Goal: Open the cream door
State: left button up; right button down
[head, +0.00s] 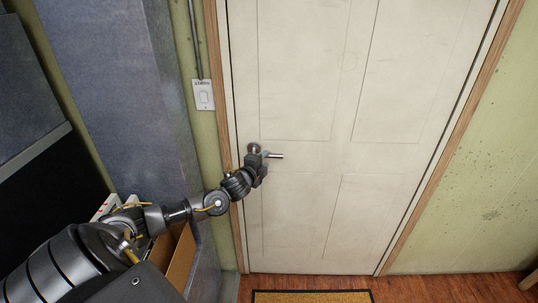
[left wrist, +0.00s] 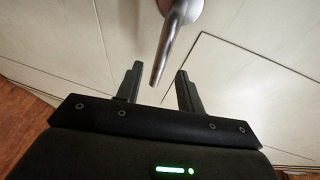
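The cream door (head: 385,200) stands shut in its wooden frame, filling the middle of the head view. Its silver lever handle (head: 276,156) is on the door's left side and points right. My left gripper (head: 263,163) is at the handle and hides part of it. In the left wrist view the lever (left wrist: 170,45) comes down from the top, and its end shows between the two spread fingers of my left gripper (left wrist: 157,88). The fingers appear apart from the lever. Door panels (left wrist: 240,90) fill the background. My right gripper is in neither view.
A light switch (head: 203,95) is on the green wall left of the door frame. A cardboard box (head: 180,262) stands at lower left, beside a grey-blue upright surface (head: 110,70). A doormat (head: 310,297) lies on the reddish wooden floor (head: 445,286) before the door.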

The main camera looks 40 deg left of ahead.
aim_at(269, 156)
pick_arm(q)
jog(key=shift+p+x, duration=0.3)
jog(key=shift+x, duration=2.1)
grip_shut()
